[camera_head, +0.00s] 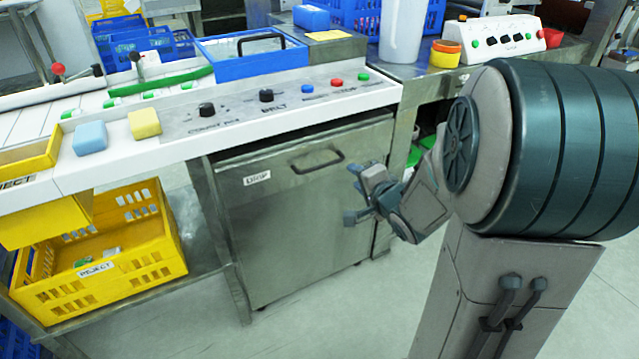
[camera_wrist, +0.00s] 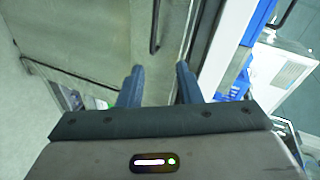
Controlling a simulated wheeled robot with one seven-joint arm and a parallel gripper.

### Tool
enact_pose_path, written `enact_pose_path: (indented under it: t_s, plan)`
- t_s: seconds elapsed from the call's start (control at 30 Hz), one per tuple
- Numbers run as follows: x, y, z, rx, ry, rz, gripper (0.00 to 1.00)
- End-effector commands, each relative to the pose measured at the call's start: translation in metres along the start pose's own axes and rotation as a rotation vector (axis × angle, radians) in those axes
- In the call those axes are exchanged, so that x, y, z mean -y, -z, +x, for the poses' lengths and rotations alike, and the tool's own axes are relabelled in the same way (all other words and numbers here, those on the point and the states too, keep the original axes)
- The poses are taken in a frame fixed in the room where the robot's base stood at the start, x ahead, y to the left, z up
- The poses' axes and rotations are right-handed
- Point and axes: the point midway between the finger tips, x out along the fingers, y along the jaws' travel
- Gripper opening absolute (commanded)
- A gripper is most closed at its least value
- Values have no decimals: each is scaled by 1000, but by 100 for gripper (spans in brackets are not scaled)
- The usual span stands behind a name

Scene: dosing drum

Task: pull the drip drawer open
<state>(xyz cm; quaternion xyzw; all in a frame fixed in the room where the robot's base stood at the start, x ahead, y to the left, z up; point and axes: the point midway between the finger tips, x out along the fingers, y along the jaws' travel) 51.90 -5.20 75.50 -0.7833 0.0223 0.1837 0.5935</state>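The drip drawer (camera_head: 270,220) is a grey metal front with a white DRIP label, set under the white control panel. It looks closed. Its dark bar handle (camera_head: 318,161) is near the top of the front. My gripper (camera_head: 351,194) is in front of the drawer's right part, lower and to the right of the handle in the head view. In the wrist view my gripper (camera_wrist: 158,80) has its two fingers apart with nothing between them. The handle (camera_wrist: 154,28) shows beyond the fingertips, apart from them, on the drawer front (camera_wrist: 100,35).
A yellow REJECT crate (camera_head: 140,268) stands on a low shelf left of the drawer. The panel (camera_head: 230,120) above carries knobs, buttons, a blue block and a yellow block (camera_head: 145,123). The floor (camera_head: 330,310) before the drawer is clear.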

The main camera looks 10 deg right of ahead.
Motion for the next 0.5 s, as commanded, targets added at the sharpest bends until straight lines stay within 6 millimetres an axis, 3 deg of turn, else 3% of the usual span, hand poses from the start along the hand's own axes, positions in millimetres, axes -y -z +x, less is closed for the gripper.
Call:
enact_pose_path:
  t_s: [0.03, 0.13, 0.37, 0.5]
  plan:
    - [-19, -6, 8, 21, 30, 52, 32]
    - [-26, -13, 13, 63, 83, 137, 32]
    - [-28, -20, 22, 104, 128, 211, 32]
    - [-25, -22, 42, 106, 129, 209, 32]
